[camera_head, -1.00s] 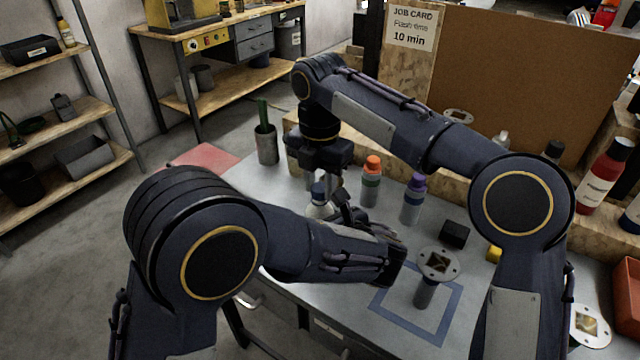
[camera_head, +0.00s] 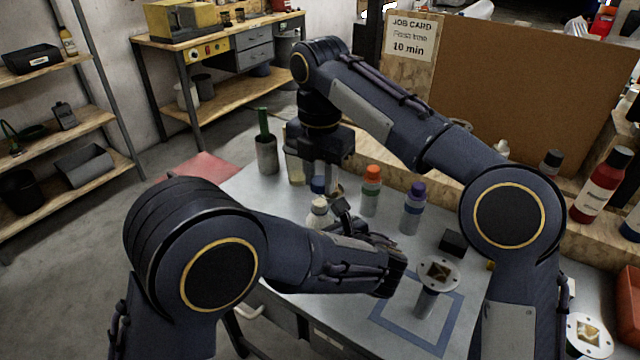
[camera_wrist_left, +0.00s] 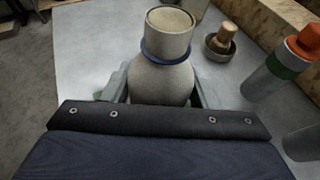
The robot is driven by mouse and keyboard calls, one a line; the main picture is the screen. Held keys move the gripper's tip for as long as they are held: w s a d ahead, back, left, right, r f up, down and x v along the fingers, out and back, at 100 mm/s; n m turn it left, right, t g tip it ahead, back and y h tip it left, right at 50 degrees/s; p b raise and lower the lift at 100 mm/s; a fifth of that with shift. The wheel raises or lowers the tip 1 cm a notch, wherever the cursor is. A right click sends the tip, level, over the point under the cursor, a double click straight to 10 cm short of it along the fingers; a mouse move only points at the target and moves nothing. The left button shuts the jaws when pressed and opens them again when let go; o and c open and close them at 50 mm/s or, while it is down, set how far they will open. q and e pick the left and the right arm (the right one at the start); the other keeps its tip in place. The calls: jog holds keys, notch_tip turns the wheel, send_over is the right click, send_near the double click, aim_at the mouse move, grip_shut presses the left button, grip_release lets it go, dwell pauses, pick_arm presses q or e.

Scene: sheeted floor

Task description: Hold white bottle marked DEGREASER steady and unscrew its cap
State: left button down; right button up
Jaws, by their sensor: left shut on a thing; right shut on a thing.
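The white bottle (camera_head: 316,218) stands on the grey bench, and its label cannot be read. In the left wrist view the bottle (camera_wrist_left: 162,78) shows a bare pale neck with a blue ring around its base. My left gripper (camera_wrist_left: 162,92) is shut around the bottle's body, one finger on each side. In the head view my left gripper (camera_head: 329,217) partly hides the bottle. The dark blue cap (camera_head: 318,184) is above the neck, apart from it. My right gripper (camera_head: 324,176) is shut on the cap, pointing down; its fingers are partly hidden.
An orange-capped bottle (camera_head: 371,190) and a purple-capped bottle (camera_head: 413,208) stand close to the right. A pot with a green handle (camera_head: 266,153) stands behind left. A black block (camera_head: 452,243) and a flanged part (camera_head: 438,275) are farther right. The front-left bench is clear.

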pick_arm(q)
jog(key=shift+c, duration=2.4)
grip_release()
